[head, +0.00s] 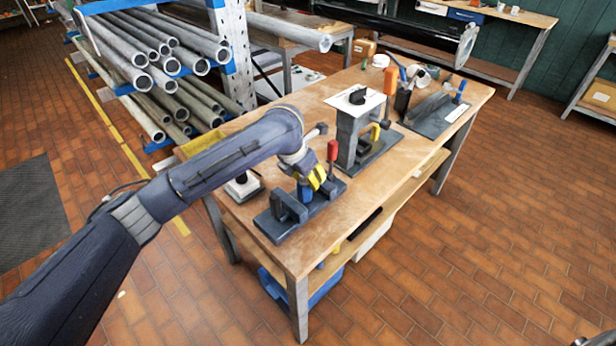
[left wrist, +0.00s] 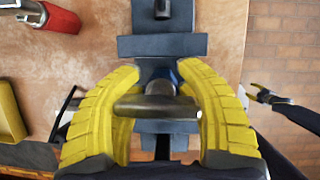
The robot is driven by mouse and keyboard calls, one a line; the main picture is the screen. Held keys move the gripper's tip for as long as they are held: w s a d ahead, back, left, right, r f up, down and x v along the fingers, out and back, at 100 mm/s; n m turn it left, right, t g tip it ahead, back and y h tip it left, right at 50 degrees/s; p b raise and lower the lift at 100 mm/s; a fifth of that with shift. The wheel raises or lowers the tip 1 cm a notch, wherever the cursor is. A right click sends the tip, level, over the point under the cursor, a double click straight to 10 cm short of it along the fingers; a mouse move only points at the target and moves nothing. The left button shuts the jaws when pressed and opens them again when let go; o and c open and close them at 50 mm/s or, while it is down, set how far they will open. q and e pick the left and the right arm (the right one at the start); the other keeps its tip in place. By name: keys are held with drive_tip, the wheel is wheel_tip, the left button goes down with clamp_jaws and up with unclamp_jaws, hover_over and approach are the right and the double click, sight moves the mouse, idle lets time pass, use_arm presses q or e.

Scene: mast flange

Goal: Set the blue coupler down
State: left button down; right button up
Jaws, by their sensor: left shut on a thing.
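The blue coupler (head: 305,195) is at the dark grey fixture (head: 277,230) on the near end of the wooden bench. My left gripper (head: 316,178) is shut on it from above, with yellow fingers on either side. In the left wrist view, a bit of blue coupler (left wrist: 177,76) shows between the yellow fingers of the left gripper (left wrist: 158,90). A grey metal cylinder (left wrist: 157,108) lies across in front and hides much of it. I cannot tell whether the coupler touches the fixture. My right gripper (left wrist: 258,94) shows small at the right of the left wrist view.
A taller stand with a white plate (head: 355,101) and another fixture (head: 440,112) are farther along the bench (head: 315,228). A pipe rack (head: 235,60) is at the left. The bench's near corner is bare.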

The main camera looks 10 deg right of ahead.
use_arm(q)
drive_tip(key=c, duration=0.7)
unclamp_jaws()
drive_tip(key=shift+f, duration=0.1)
drive_tip(key=v, duration=1.2)
